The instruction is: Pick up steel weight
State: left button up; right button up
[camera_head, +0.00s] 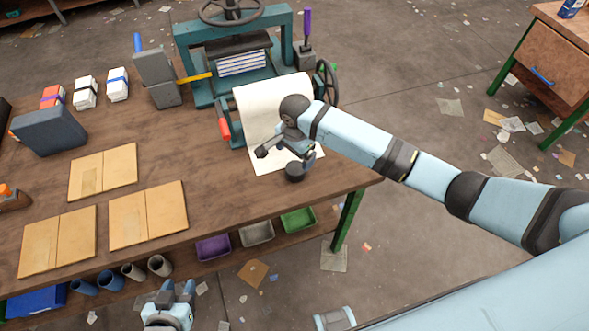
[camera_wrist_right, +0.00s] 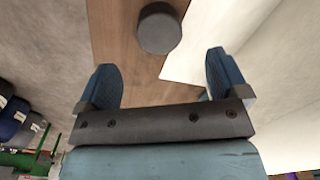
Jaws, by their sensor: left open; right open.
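The steel weight (camera_head: 295,173) is a small dark grey cylinder near the right front edge of the wooden table, beside the white paper sheet. In the right wrist view the weight (camera_wrist_right: 158,28) shows its round top on the wood, just beyond and between the fingertips. My right gripper (camera_head: 287,157) is open and empty, close to the weight; in the wrist view its two blue fingers (camera_wrist_right: 163,60) stand wide apart and do not touch it. My left gripper (camera_head: 174,288) is low in front of the table, open and empty, away from the weight.
A teal press (camera_head: 215,95) stands behind the paper (camera_head: 262,105). Several cardboard pieces (camera_head: 148,214) lie on the table's left part. Purple (camera_head: 213,247), grey and green trays sit on the shelf below. The table surface (camera_head: 225,190) left of the weight is bare.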

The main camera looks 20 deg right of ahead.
aim_at(296, 167)
notch_tip(296, 167, down, 3)
jog(key=shift+r, duration=0.1)
notch_tip(296, 167, down, 5)
jog(key=shift+d+f, duration=0.1)
jog(key=shift+d, duration=0.05)
jog(key=shift+w, duration=0.1)
jog(key=c, duration=1.4)
